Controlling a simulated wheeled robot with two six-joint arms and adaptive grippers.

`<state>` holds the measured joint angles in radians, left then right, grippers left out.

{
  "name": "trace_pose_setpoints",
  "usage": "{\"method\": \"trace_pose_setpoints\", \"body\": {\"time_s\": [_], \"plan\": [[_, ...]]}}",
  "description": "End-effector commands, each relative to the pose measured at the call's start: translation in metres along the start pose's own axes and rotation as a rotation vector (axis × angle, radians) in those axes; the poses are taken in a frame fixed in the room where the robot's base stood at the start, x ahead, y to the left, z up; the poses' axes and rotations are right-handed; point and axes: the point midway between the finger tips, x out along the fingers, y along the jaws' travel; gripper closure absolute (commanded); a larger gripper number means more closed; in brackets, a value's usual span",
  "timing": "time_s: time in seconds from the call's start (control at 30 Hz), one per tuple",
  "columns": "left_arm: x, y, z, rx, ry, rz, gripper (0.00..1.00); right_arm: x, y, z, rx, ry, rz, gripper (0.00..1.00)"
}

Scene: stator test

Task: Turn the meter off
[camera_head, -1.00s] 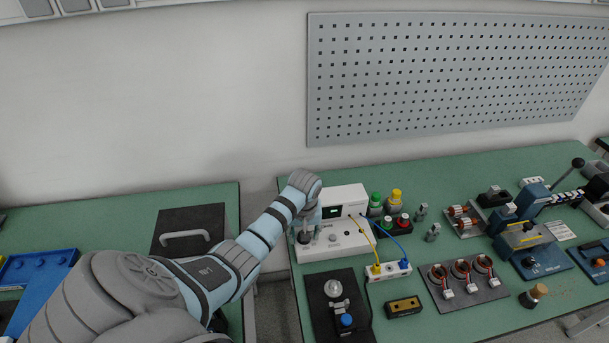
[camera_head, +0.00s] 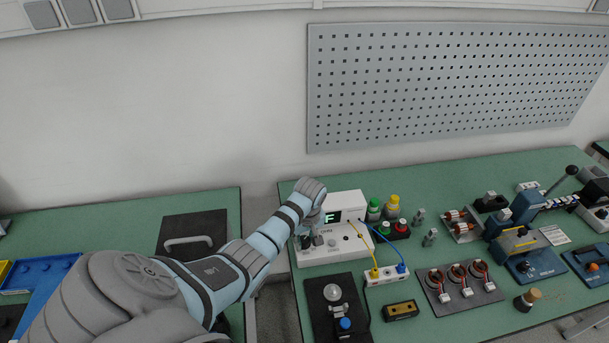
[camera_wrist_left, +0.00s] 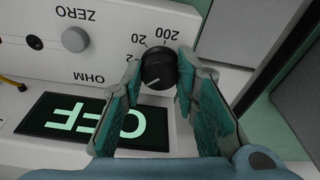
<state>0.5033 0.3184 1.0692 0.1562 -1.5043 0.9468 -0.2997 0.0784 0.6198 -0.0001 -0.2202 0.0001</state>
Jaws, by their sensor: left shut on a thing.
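The meter (camera_head: 345,243) is a white box with a sloped front panel on the green bench. Its lit green display reads OFF upside down in the left wrist view (camera_wrist_left: 90,122); in the head view my arm hides part of it. The black range knob (camera_wrist_left: 158,66) sits beside printed marks 2, 20 and 200, with a white pointer line on it. My left gripper (camera_wrist_left: 160,72) is shut on the knob, one finger on each side. In the head view the left gripper (camera_head: 309,240) is at the meter's left end. My right gripper is not in view.
A grey ZERO knob (camera_wrist_left: 75,39) is on the same panel. Yellow and blue leads run from the meter to a white terminal block (camera_head: 388,276). A dark lamp board (camera_head: 338,310) lies in front.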

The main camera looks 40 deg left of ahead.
Motion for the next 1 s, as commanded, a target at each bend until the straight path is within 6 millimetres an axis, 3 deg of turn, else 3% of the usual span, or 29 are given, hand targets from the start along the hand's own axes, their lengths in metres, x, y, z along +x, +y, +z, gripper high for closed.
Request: {"method": "trace_pose_setpoints", "body": {"time_s": [0.03, 0.13, 0.43, 0.73, 1.0], "plan": [[0.000, -0.001, -0.001, 0.000, 0.002, -0.003, 0.69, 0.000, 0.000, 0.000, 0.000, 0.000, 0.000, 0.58], [0.000, -0.001, -0.001, 0.001, 0.001, -0.002, 0.55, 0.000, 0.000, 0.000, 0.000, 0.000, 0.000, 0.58], [-0.002, 0.000, 0.000, 0.003, 0.000, -0.001, 0.55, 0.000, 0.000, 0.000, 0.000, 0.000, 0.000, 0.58], [-0.053, 0.001, -0.009, 0.003, 0.002, 0.001, 0.55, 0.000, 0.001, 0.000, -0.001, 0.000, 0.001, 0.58], [-0.059, 0.000, -0.009, 0.003, -0.001, -0.001, 0.55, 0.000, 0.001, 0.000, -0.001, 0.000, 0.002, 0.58]]}}
